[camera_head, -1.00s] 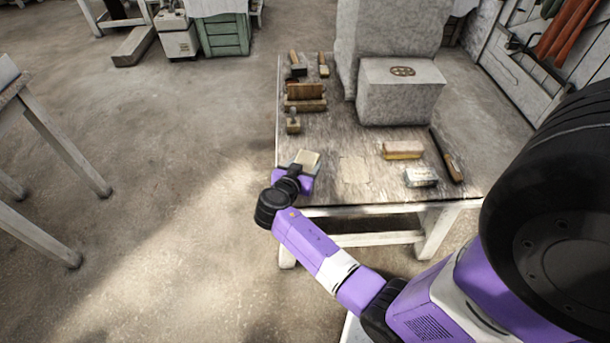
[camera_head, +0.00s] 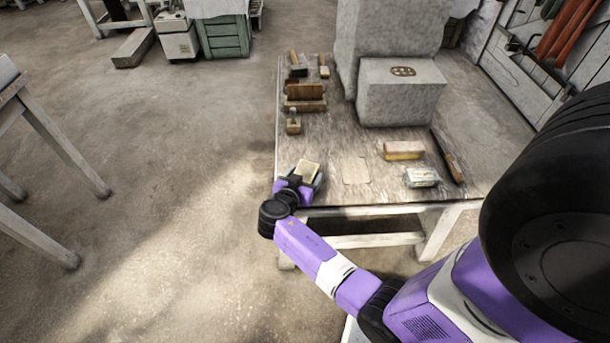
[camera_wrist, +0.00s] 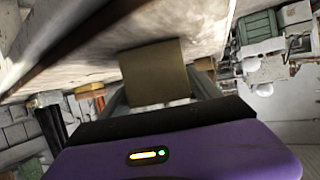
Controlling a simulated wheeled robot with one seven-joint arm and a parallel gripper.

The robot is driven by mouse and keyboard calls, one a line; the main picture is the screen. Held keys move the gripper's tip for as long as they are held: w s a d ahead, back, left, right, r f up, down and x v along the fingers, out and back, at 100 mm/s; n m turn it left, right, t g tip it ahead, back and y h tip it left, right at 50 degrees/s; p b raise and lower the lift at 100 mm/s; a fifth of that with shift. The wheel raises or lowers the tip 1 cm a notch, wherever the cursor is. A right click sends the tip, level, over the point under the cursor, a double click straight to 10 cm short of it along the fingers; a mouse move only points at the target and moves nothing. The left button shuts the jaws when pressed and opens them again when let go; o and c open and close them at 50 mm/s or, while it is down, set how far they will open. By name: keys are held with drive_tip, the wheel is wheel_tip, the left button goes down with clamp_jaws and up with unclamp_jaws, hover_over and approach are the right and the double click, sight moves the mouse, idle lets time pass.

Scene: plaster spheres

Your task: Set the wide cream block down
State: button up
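The wide cream block (camera_head: 307,170) is at the left front corner of the worktable in the head view. In the wrist view it shows as a tan, squarish block (camera_wrist: 155,72) between my two fingers. My gripper (camera_wrist: 158,88) is shut on it, with a finger along each side. In the head view my gripper (camera_head: 302,183) is at the table's front left edge, partly hidden by my wrist. The block looks close to the table top (camera_head: 335,135); I cannot tell whether it touches.
A flat pale patch (camera_head: 355,170) lies right of the block. Farther right are a cream and orange block (camera_head: 403,150), a small pale box (camera_head: 421,177) and a wooden-handled tool (camera_head: 450,160). Wooden tools (camera_head: 304,98) stand at the back left, near a large grey stone block (camera_head: 400,95).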

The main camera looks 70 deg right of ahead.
drive_tip(key=shift+o, duration=0.2)
drive_tip(key=shift+r, duration=0.2)
drive_tip(key=v, duration=1.2)
drive_tip(key=s+a+f+n+t+y, duration=0.2)
drive_tip(key=a+f+n+t, duration=0.15)
drive_tip(key=a, duration=0.25)
drive_tip(key=s+a+f+n+t+y, duration=0.2)
drive_tip(key=a+f+n+y, duration=0.1)
drive_tip(key=a+f+n, duration=0.15)
drive_tip(key=s+a+r+n+t+y, duration=0.25)
drive_tip(key=s+a+n+y, duration=0.2)
drive_tip(key=a, duration=0.55)
drive_tip(key=s+a+r+n+t+y, duration=0.2)
drive_tip(key=s+a+r+t, duration=0.1)
drive_tip(key=r, duration=0.8)
drive_tip(key=s+a+r+n+t+y, duration=0.2)
drive_tip(key=s+a+r+n+t, duration=0.1)
drive_tip(key=r, duration=0.8)
drive_tip(key=shift+s+a+r+t, duration=0.3)
drive_tip(key=shift+s+a+t, duration=0.2)
drive_tip(key=shift+s+a, duration=0.5)
drive_tip(key=shift+s+d+r+n, duration=0.1)
drive_tip(key=shift+s+d+n, duration=0.1)
drive_tip(key=shift+n, duration=0.05)
